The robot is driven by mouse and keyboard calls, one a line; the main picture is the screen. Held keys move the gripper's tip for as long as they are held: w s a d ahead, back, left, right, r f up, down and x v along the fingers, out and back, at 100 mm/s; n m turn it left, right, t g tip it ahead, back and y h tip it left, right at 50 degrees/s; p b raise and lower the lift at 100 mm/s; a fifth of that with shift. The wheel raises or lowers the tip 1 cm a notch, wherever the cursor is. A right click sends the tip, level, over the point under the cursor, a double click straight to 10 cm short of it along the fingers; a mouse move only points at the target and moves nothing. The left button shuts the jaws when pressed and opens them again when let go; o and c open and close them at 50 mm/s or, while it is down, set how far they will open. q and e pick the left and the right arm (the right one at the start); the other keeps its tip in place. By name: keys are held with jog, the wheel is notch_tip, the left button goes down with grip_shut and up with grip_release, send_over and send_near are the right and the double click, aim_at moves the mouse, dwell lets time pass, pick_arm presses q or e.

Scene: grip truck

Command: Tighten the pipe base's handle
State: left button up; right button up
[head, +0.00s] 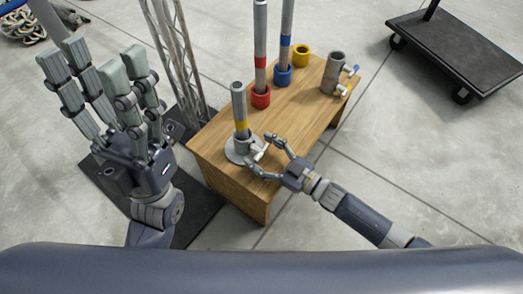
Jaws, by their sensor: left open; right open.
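The pipe base (240,151) is a grey metal disc near the front left of the wooden table. A grey pipe (239,103) with a yellow band stands upright in it. Its light-coloured handle (260,153) sticks out on the right side. My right gripper (262,156) is open, with its fingers on either side of the handle; I cannot tell whether they touch it. My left gripper (103,65) is open and empty, raised to the left of the table, fingers pointing up.
The wooden table (290,125) also holds a red ring (261,98) and a blue ring (282,77) with pipes, a yellow ring (302,54), and a grey holder (331,75) with a handle. A metal truss (178,60) stands left of the table. A black cart (465,45) is far right.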

jog(key=v, duration=1.2)
